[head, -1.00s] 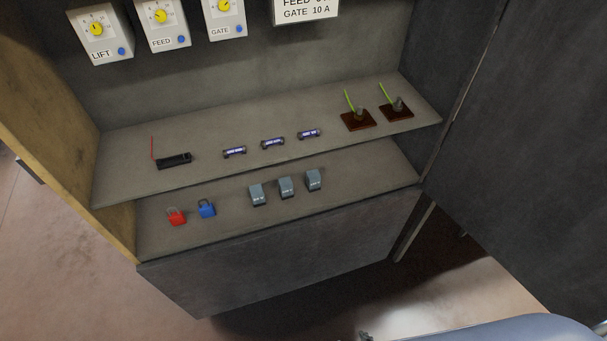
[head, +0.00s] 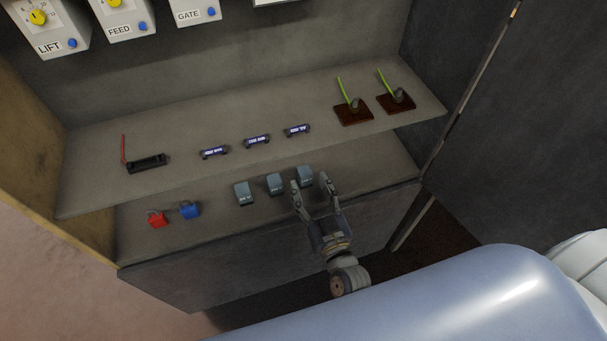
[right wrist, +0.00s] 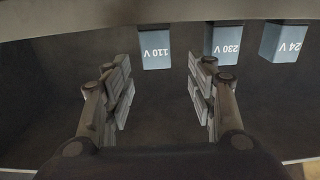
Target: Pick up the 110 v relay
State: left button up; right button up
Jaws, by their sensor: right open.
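The 110 V relay is a small blue-grey block with its label upside down in the right wrist view (right wrist: 156,48). It lies ahead of and between the two fingers of my right gripper (right wrist: 158,75), which is open and empty. In the head view this relay is the rightmost (head: 304,176) of three on the lower shelf. The right gripper also shows there (head: 312,186), its fingertips at the shelf's front, close to that relay. Contact is not visible. My left gripper is not in view.
The 230 V relay (right wrist: 228,43) and 24 V relay (right wrist: 284,42) stand beside it. The upper shelf (head: 190,174) overhangs the lower one. A dark panel (head: 510,130) stands on the right.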

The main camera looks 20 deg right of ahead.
aim_at(307, 176)
jog(key=w, duration=0.6)
jog(key=shift+d, duration=0.15)
jog(key=shift+s, duration=0.1)
jog(key=c, duration=1.2)
